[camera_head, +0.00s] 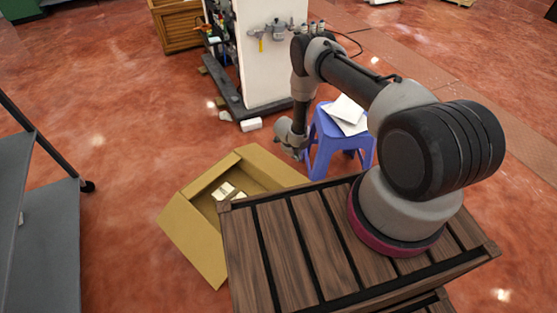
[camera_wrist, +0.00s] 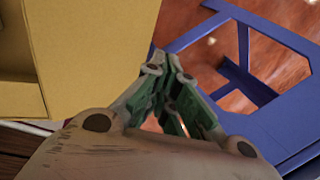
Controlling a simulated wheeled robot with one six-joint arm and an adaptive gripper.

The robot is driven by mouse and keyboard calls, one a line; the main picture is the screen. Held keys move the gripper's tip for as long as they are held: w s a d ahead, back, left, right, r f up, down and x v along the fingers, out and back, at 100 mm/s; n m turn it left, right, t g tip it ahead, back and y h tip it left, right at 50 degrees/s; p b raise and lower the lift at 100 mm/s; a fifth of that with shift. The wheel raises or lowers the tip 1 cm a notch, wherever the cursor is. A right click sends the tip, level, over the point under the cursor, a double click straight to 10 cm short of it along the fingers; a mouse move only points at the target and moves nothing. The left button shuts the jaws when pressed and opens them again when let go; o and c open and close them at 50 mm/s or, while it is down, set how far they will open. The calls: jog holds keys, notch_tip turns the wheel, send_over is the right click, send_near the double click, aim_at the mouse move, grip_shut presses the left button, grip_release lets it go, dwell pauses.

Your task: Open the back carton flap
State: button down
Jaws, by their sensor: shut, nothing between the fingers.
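The open tan carton (camera_head: 190,236) sits on the red floor left of the dark slatted wooden top. One flap spreads out toward the lower left. A back panel or flap (camera_head: 268,165) spreads at the far side toward the blue stool; it fills the upper left of the wrist view (camera_wrist: 98,45). Small pale items (camera_head: 229,192) lie inside the carton. My gripper (camera_head: 297,154) is beside that panel's right end, between it and the stool. In the wrist view my gripper (camera_wrist: 172,62) has its fingers together, empty, close to the panel's edge. I cannot tell whether they touch.
A blue stool (camera_head: 325,135) with white sheets (camera_head: 346,112) stands close to my gripper's right. The wooden slatted top (camera_head: 285,245) is in front. A grey shelf (camera_head: 40,240) stands at left. A white-panelled stand (camera_head: 268,60) is behind. Floor left of the carton is clear.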

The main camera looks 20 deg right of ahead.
jog(key=shift+x, duration=1.1)
jog(key=shift+w+d, duration=0.1)
jog(key=shift+r, duration=0.15)
